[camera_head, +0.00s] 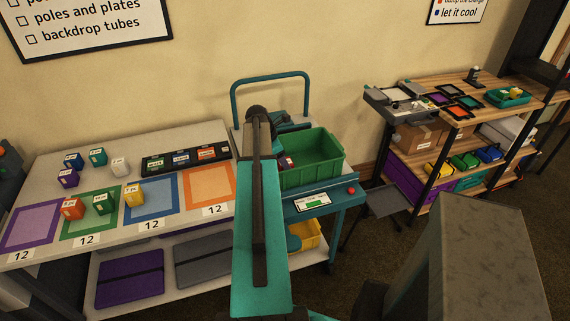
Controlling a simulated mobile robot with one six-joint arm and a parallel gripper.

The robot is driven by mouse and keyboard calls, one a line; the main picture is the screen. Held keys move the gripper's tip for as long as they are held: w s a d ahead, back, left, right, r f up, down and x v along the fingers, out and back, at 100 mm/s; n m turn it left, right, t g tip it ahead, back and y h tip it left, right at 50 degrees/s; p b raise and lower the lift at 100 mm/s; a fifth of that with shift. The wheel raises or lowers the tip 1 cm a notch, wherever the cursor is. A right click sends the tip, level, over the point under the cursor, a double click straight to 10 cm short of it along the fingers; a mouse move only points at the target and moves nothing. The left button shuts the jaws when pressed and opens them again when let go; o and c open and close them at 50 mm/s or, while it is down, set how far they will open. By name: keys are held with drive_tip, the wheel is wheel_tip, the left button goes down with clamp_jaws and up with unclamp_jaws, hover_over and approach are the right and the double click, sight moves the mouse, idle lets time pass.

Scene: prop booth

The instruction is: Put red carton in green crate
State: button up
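The green crate (322,171) stands open on a teal cart at the centre, just right of my raised teal arm. A small dark and red shape (286,162) shows inside its left part; I cannot tell whether it is a carton. An orange-red carton (72,209) stands on the left table, between the purple and green squares. My arm reaches up and forward over the cart beside the crate. The fingers of my gripper cannot be made out behind the arm, so its opening and any hold are hidden.
Green, blue, purple, white and yellow cartons stand around the orange-red one. A black tray (184,159) lies behind the coloured squares. The cart's tall handle (270,79) rises behind the crate.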

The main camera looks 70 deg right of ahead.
drive_tip(key=b+v, duration=0.2)
drive_tip(key=v, duration=0.9)
drive_tip(key=shift+w+r, duration=0.15)
drive_tip(key=shift+r, duration=0.1)
drive_tip(key=shift+a, duration=0.1)
idle(0.5)
